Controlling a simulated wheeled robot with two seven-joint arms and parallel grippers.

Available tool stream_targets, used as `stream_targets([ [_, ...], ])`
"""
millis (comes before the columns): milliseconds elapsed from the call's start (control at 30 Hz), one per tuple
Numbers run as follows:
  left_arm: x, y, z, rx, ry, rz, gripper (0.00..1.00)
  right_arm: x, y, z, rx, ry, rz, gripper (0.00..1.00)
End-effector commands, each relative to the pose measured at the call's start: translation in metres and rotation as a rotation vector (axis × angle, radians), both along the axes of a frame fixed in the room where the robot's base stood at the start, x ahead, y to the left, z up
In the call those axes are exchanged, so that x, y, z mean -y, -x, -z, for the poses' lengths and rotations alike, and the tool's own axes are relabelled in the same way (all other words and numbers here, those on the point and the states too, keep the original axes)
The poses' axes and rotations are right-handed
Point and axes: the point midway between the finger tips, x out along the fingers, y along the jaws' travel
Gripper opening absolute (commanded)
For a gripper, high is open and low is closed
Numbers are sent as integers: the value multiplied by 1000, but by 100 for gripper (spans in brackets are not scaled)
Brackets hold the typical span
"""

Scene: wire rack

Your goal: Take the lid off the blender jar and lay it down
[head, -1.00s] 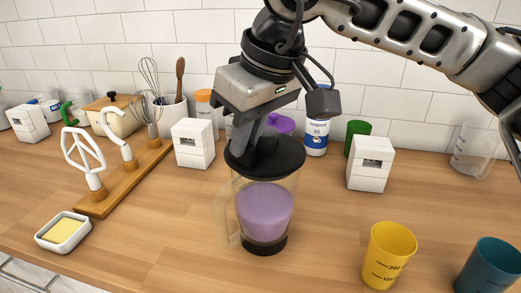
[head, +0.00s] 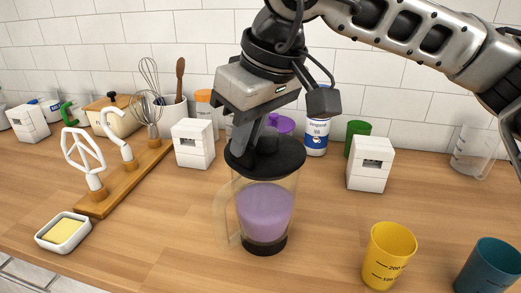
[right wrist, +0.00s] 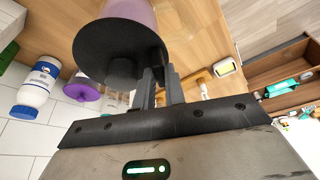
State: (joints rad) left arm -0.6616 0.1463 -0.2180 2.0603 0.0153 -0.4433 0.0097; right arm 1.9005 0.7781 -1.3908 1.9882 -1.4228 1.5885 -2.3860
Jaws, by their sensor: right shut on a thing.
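The blender jar (head: 265,212) stands upright on the counter in the head view, clear-walled with purple contents and a pale handle on its left. Its dark round lid (head: 287,158) lies on the jar's top, with a raised knob in the middle. The lid also shows in the right wrist view (right wrist: 105,42). My right gripper (head: 248,150) comes down from above and is shut on the lid at its left side, beside the knob. In the right wrist view its fingers (right wrist: 162,85) meet the lid's edge; the exact contact is hard to see. My left gripper is not in view.
A yellow measuring cup (head: 388,258) and a teal cup (head: 490,268) stand front right. White blocks (head: 193,145) (head: 370,165) stand behind. A whisk board (head: 125,180) and a butter dish (head: 63,232) are left.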

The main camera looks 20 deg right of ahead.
Motion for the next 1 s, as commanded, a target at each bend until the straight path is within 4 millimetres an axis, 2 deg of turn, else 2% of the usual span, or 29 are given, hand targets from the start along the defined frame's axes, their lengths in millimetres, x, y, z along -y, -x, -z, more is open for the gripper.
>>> stream_targets([
  [500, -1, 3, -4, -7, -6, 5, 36, 0, 0, -11, 1, 0, 0, 0],
  [1000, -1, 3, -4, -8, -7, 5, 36, 0, 0, -13, 1, 0, 0, 0],
])
